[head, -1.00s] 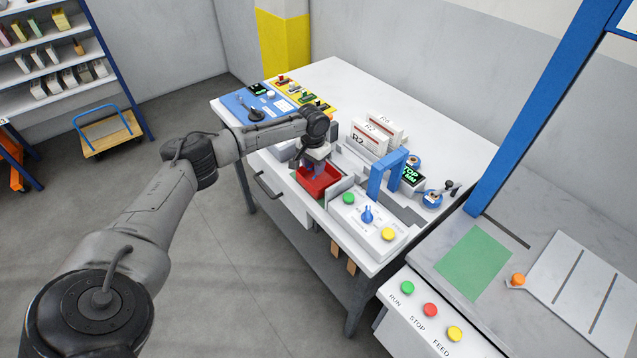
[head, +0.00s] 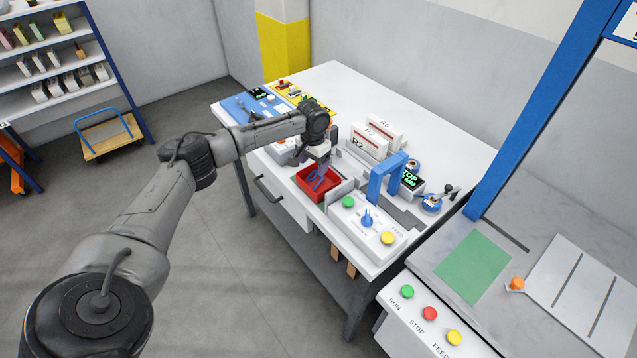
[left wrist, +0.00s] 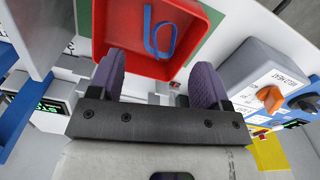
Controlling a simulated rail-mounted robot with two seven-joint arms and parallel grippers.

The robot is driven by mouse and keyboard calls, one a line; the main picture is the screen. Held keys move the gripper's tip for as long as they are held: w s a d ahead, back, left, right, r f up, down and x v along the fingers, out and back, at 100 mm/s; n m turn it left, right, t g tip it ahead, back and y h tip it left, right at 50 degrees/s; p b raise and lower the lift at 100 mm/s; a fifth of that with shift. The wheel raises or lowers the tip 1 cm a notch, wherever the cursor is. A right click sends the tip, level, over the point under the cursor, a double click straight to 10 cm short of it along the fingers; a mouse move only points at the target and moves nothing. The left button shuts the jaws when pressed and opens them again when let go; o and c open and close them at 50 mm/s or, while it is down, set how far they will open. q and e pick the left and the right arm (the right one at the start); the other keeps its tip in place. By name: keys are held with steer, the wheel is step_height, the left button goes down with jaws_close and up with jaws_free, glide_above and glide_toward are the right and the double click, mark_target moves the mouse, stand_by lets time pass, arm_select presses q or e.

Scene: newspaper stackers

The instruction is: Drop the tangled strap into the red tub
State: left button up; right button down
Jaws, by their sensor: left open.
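The red tub (head: 309,190) stands on the white workbench near its front edge. The blue strap (head: 321,180) shows as a looped shape within the tub's outline. In the left wrist view the strap (left wrist: 158,36) lies over the red floor of the tub (left wrist: 104,38), clear of the fingers. My left gripper (head: 320,163) is above the tub, at its back side in the head view. In the left wrist view its two purple fingers (left wrist: 158,68) are wide apart with nothing between them. My right gripper is not in view.
A white control box (head: 362,224) with a green, blue and yellow knob stands right of the tub. A blue arch (head: 388,175) rises behind it. White R2 boxes (head: 367,147) stand farther back. The back right bench top is clear.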

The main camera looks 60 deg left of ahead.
arm_select(q)
step_height(320, 180, up, 11)
steer(key=p, duration=0.1)
steer(key=shift+r+p, duration=0.15)
steer(key=shift+p, duration=0.2)
stand_by(0.6)
